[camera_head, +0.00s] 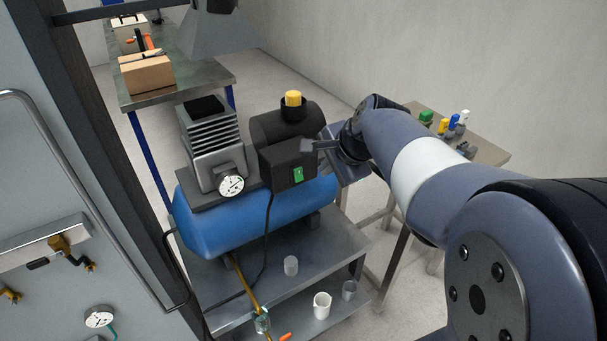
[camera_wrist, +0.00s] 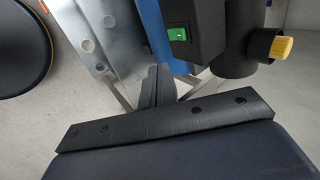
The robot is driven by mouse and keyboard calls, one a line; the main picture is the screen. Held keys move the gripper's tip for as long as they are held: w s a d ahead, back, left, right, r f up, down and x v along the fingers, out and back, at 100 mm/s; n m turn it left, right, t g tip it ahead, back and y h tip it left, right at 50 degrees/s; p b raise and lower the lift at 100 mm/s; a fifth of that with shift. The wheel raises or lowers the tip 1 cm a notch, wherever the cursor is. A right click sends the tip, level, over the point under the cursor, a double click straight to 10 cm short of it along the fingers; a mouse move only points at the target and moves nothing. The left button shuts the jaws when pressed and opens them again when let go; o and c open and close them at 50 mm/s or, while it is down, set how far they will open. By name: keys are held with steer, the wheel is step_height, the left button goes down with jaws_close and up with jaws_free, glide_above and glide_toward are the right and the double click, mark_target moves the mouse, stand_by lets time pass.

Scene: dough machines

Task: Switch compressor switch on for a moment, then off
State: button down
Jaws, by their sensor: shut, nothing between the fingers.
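The compressor is a blue tank (camera_head: 235,216) with a finned grey pump and a black motor on top. Its switch is a small green rocker (camera_head: 298,174) on the front of a black box (camera_head: 281,170). The green switch also shows at the top of the wrist view (camera_wrist: 177,34), on the black box. My gripper (camera_head: 308,145) is shut and empty, at the right upper side of the box in the head view. I cannot tell whether it touches the box. In the wrist view my fingers (camera_wrist: 158,72) lie below and left of the switch, apart from it in the picture.
A round gauge (camera_head: 231,185) and a yellow knob (camera_head: 293,98) are on the compressor. A side table (camera_head: 485,147) with coloured bottles is behind my arm. A grey cabinet (camera_head: 50,170) bounds the left.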

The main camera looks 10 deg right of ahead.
glide_toward(299, 178)
step_height(299, 178, down, 4)
steer(key=shift+w+a+f+p, duration=0.15)
steer(key=shift+w+a+f, duration=0.1)
steer(key=shift+w, duration=0.3)
steer(key=shift+w+a+f+p, duration=0.1)
steer(key=shift+w+f+p, duration=0.1)
steer(key=shift+w, duration=0.3)
steer(key=shift+w+a+f+p, duration=0.15)
steer(key=shift+w+a+f, duration=0.1)
steer(key=shift+w, duration=0.3)
steer(key=shift+f, duration=0.15)
steer(key=b, duration=0.2)
steer(key=shift+w+f+b, duration=0.1)
steer(key=shift+f+b, duration=0.2)
steer(key=shift+f+t+b, duration=0.1)
steer(key=shift+t+b, duration=0.4)
steer(key=shift+b, duration=0.6)
steer(key=shift+r+p, duration=0.4)
steer(key=shift+p, duration=0.1)
steer(key=shift+r, duration=0.1)
